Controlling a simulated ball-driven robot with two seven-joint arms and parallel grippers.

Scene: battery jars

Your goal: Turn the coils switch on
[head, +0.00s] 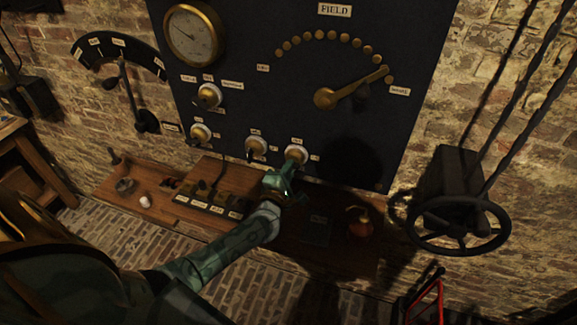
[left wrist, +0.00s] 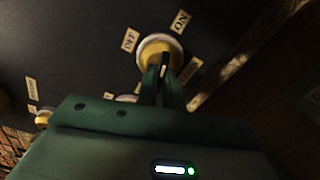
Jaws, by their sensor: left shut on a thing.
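A round white-and-brass switch (head: 296,154) sits low on the dark panel, the right one of the lower pair. In the left wrist view the same switch (left wrist: 153,46) shows an OFF tag (left wrist: 130,40) at its upper left and an ON tag (left wrist: 180,21) at its upper right. My left gripper (head: 289,176) is at this switch. In the left wrist view its green fingers (left wrist: 163,82) are shut on the small dark switch lever (left wrist: 164,61). The fingers partly hide the lever, so its exact setting is unclear. The switch's name tag is too small to read. My right gripper is out of view.
The panel (head: 260,75) also carries a gauge (head: 193,35), a FIELD dial arm (head: 350,90) and other switches, one close by on the left (head: 256,147). A wooden bench (head: 150,205) lies below. A handwheel (head: 459,226) stands at right.

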